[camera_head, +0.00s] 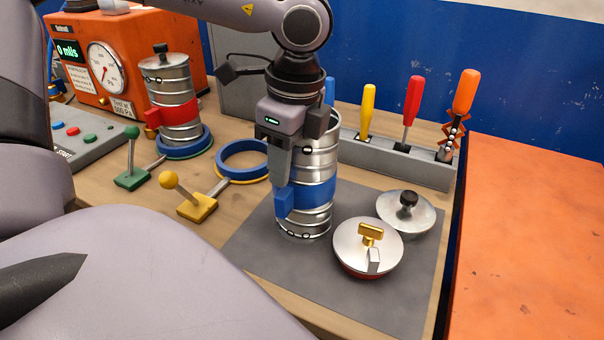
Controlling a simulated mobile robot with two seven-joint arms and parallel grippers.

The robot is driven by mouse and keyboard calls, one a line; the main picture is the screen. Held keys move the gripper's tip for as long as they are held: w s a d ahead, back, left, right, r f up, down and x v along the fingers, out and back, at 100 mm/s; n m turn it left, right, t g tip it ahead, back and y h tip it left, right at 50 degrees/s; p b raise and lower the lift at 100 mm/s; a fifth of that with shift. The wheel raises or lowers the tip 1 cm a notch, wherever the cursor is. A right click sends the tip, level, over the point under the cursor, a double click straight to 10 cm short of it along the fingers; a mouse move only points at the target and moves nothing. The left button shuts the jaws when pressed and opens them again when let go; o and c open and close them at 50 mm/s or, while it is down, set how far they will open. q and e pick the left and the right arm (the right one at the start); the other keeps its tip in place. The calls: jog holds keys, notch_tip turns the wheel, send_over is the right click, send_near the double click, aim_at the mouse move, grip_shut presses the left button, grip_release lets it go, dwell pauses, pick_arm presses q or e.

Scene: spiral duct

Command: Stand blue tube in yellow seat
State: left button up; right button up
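The blue tube (318,165) is a ribbed silver duct with a blue band and a blue block (284,203) on its side. It stands upright on the grey mat. My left gripper (281,188) points down in front of the tube, its tip at the blue block. The finger gap is hidden, so I cannot tell whether it grips the block. The yellow seat (243,175) is a blue ring on a yellow base, empty, left of the tube. Its yellow lever (197,205) with a ball knob stands in front. I do not make out my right gripper.
A red-banded tube (173,85) stands in the seat with the green lever (132,170). Two round lids (352,240) (418,219) lie on the mat (300,275) right of the blue tube. A tool rack (400,165) stands behind. An orange gauge box (130,45) is at back left.

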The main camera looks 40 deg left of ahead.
pick_arm(q)
grip_shut()
dwell(1.3)
